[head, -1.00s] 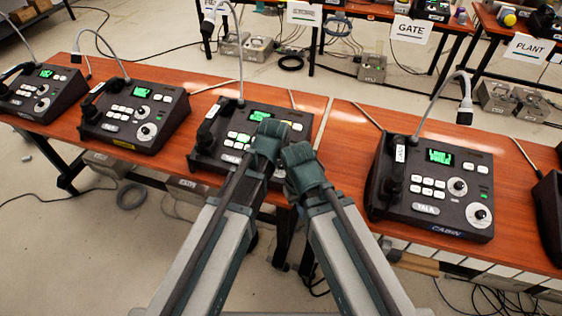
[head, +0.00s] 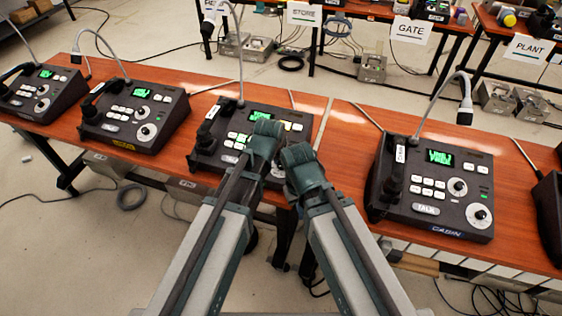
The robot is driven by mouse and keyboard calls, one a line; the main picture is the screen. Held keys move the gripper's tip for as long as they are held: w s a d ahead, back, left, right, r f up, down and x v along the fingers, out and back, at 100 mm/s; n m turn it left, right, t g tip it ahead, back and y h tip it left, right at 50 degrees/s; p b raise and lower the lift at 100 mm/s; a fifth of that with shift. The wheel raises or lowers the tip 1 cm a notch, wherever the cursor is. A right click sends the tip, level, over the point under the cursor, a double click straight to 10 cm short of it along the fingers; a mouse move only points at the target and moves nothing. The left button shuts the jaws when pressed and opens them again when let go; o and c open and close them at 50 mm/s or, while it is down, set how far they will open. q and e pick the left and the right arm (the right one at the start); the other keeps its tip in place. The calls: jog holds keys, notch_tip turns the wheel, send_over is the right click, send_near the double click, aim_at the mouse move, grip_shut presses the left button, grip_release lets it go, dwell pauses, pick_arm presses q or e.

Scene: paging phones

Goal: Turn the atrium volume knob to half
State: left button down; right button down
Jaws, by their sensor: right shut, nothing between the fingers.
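Several dark paging phones stand on the wooden tables. The middle phone (head: 209,150) is partly hidden behind my grippers, and its name label and knobs do not show. I cannot tell which phone is the atrium one. My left gripper (head: 267,128) is over the right part of the middle phone; its fingers are seen from behind, so open or shut is unclear. My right gripper (head: 297,153) is shut and empty, just right of the left one, by that phone's right edge. Contact with the phone cannot be made out.
A phone labelled CABIN (head: 399,212) stands to the right, with two round knobs and a gooseneck microphone (head: 464,115). Another phone (head: 118,128) stands to the left. Bare table top (head: 338,155) lies between the middle and CABIN phones. GATE (head: 411,30) and PLANT (head: 531,47) signs hang behind.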

pick_arm(q)
jog(key=shift+m, duration=1.8)
jog(key=c, duration=0.6)
grip_release()
jog(key=shift+h, duration=0.3)
jog(key=p+v, duration=1.2)
jog(key=v, duration=0.1)
jog(key=shift+r+p, duration=0.4)
jog(key=shift+s, duration=0.1)
